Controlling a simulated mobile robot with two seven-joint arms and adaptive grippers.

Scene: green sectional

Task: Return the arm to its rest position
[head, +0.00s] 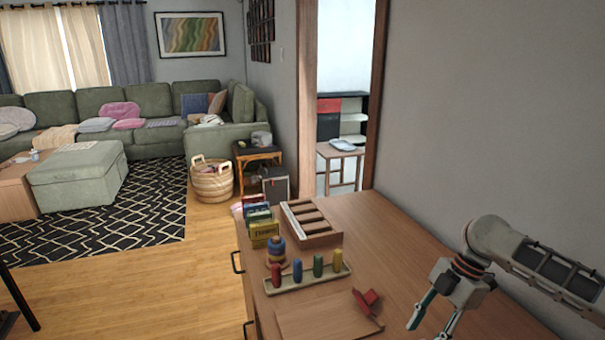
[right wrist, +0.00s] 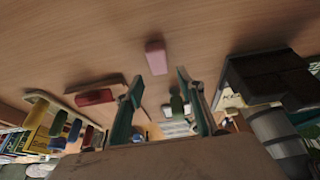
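My right arm comes in from the right in the head view. Its gripper (head: 432,322) is above the right part of the wooden cabinet top (head: 400,250), pointing down. In the right wrist view the two teal fingers (right wrist: 157,84) stand apart with nothing held between them. A pink block (right wrist: 155,57) lies on the wood beyond the fingertips in that view; I cannot make it out in the head view. My left gripper is not in view.
On the cabinet are a peg board (head: 308,280) with coloured pegs, a stacking toy (head: 276,252), small boxes (head: 263,228), a compartment tray (head: 322,238) and a flat board (head: 320,322) with a red piece (head: 367,299). A wall (head: 480,110) rises behind the arm.

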